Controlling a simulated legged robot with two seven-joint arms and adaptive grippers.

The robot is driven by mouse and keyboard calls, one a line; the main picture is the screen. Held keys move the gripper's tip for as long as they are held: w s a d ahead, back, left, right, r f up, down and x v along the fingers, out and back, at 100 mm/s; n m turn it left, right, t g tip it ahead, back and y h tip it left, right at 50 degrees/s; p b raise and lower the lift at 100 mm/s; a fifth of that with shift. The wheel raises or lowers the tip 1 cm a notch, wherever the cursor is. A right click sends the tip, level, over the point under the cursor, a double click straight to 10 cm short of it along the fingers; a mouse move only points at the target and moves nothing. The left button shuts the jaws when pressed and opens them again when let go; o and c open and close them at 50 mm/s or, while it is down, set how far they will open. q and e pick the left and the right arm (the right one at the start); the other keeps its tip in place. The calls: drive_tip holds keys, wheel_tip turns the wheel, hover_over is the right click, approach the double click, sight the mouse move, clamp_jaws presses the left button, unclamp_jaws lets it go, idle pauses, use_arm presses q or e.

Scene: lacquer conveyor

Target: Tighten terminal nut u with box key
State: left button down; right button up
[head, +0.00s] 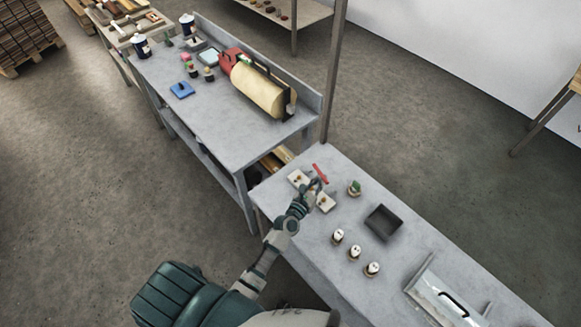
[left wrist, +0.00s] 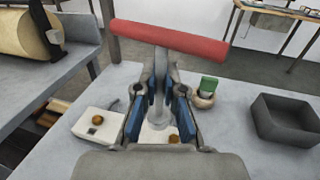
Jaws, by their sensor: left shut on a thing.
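The box key has a red crossbar handle (head: 320,173) and a grey shaft. In the left wrist view the red bar (left wrist: 168,38) spans the top, and the shaft (left wrist: 158,108) runs down between the fingers. My left gripper (head: 315,187) is shut on the shaft, with the key roughly upright. One pale terminal plate (left wrist: 90,124) with a brass nut (left wrist: 97,120) lies left of the key. A second plate (head: 326,205) lies beneath the gripper; its brass nut (left wrist: 174,138) shows just right of the shaft's lower end. Whether the key touches this plate is unclear. My right gripper is out of view.
A small pot with a green top (head: 354,188) and a dark open tray (head: 383,222) stand to the right. Several white-topped pieces (head: 354,252) stand nearer, beside a pale handled box (head: 446,298). Another bench (head: 225,130) stands to the left.

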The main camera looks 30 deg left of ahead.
use_arm(q)
drive_tip(key=d, duration=0.2)
drive_tip(key=d+p, duration=0.1)
drive_tip(key=shift+w+f+h, duration=0.1)
drive_tip(key=shift+w+h, duration=0.2)
drive_tip(key=shift+h, duration=0.1)
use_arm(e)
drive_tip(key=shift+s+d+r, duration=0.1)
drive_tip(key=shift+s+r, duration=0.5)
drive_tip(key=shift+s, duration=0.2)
use_arm(q)
drive_tip(key=shift+d, duration=0.15)
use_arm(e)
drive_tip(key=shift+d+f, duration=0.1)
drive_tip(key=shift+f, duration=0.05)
use_arm(q)
drive_tip(key=f+b, duration=0.2)
drive_tip(key=a+f+b, duration=0.1)
drive_tip(key=f+b, duration=0.1)
drive_tip(key=shift+f, duration=0.15)
drive_tip(key=shift+d+f+b, duration=0.2)
drive_tip(key=shift+f+b, duration=0.2)
drive_tip(key=shift+b, duration=0.15)
drive_tip(key=shift+d+r, duration=0.1)
drive_tip(key=shift+d, duration=0.05)
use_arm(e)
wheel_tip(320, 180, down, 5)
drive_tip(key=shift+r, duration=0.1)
